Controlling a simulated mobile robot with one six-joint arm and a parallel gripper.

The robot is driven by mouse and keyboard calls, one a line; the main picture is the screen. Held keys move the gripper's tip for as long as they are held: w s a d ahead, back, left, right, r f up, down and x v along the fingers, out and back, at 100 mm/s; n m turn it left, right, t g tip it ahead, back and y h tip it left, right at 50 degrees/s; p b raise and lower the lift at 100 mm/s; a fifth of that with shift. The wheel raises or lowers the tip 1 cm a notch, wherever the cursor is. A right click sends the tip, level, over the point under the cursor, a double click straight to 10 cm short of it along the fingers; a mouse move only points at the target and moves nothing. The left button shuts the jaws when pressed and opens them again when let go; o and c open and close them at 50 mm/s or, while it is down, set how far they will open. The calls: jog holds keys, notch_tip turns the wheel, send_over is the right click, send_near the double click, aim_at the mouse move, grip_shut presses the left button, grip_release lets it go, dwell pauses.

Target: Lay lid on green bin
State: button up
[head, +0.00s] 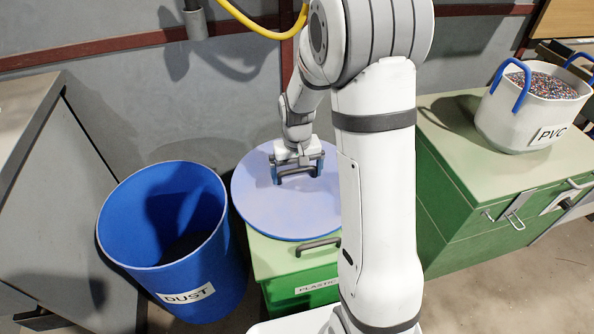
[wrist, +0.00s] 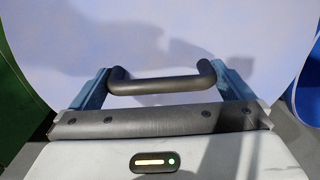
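The lid (head: 262,215) is a round, pale blue-violet disc in the head view, overlapping the top of the green bin (head: 262,262). That bin has a label reading "PLASTIC" and a dark handle at its front edge. Whether the lid touches the bin top or is a little above it, I cannot tell. My gripper (head: 297,175) is over the middle of the lid. In the wrist view, its blue fingers (wrist: 163,88) meet both ends of the lid's dark bar handle (wrist: 160,86), and the gripper looks shut on it.
A blue bin (head: 120,226) labelled "DUST" stands close to the lid's left side. A green cabinet (head: 450,150) at right carries a white "PVC" tub (head: 505,125) with blue handles. A grey cabinet (head: 60,190) is at far left, and a wall (head: 110,90) is behind.

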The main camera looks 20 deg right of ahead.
aim_at(297, 169)
notch_tip(297, 169, up, 11)
jog(key=p, duration=0.4)
jog(key=s+r, duration=0.3)
jog(key=s, duration=0.7)
jog(key=s+r+t, duration=0.1)
jog(key=s+r, duration=0.2)
jog(key=s, duration=0.7)
jog(key=shift+r, duration=0.4)
